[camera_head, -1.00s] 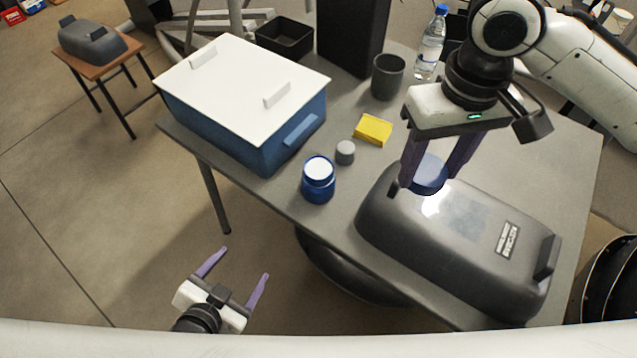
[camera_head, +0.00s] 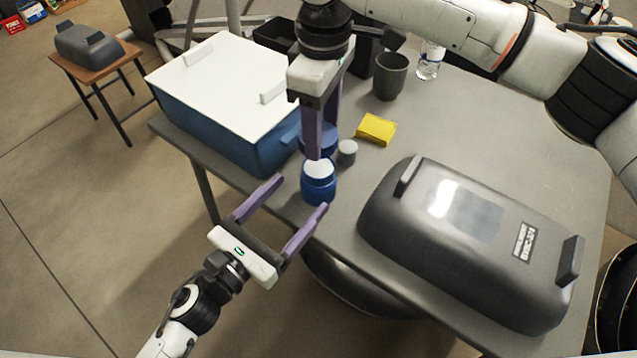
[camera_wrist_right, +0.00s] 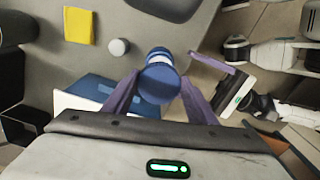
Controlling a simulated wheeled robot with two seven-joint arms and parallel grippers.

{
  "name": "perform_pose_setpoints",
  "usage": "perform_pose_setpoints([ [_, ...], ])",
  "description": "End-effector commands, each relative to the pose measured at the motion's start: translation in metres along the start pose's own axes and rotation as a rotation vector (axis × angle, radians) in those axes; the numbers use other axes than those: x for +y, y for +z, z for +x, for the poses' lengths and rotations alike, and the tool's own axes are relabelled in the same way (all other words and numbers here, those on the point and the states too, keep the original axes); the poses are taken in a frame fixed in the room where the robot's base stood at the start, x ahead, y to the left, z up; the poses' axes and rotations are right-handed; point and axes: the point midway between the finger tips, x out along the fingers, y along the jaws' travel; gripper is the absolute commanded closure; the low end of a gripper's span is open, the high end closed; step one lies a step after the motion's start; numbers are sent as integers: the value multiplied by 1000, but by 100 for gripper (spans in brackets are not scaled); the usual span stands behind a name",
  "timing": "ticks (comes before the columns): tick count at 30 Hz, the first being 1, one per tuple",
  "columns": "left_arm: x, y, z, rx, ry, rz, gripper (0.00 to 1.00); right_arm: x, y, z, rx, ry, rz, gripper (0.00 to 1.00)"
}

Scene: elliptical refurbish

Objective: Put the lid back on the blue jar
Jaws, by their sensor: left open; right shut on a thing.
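The blue jar (camera_head: 319,188) stands upright near the table's near-left edge, its white top showing. It also shows in the right wrist view, partly hidden behind the lid (camera_wrist_right: 160,85). My right gripper (camera_head: 322,150) is shut on the round blue lid, which also shows between its fingers in the head view (camera_head: 325,136). The lid is held above the jar and appears apart from it; the exact alignment is hard to tell. My left gripper (camera_head: 302,192) is open and empty, just left of the jar, its fingers pointing towards it; it also appears in the right wrist view (camera_wrist_right: 215,75).
A small grey cylinder (camera_head: 347,153) stands close to the jar, with a yellow block (camera_head: 377,129) beyond. A blue box with white lid (camera_head: 215,127) is left; a large dark casing (camera_head: 470,240) is right. A grey cup (camera_head: 390,77) and bottle (camera_head: 430,62) stand behind.

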Motion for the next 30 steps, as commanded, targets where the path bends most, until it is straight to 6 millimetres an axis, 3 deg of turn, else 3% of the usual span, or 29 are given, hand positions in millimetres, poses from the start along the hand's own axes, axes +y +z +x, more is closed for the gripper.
perform_pose_setpoints([
  [8, 0, 0, 0, 0, 0, 0, 26, 0, 0, 0, 0, 0, 1, 70],
  [13, 1, 1, 11, -2, 1, -1, 26, 0, 0, 0, 0, 0, 1, 70],
  [30, 1, 0, 107, 0, 3, -4, 26, 0, 0, 0, 0, 0, 2, 70],
])
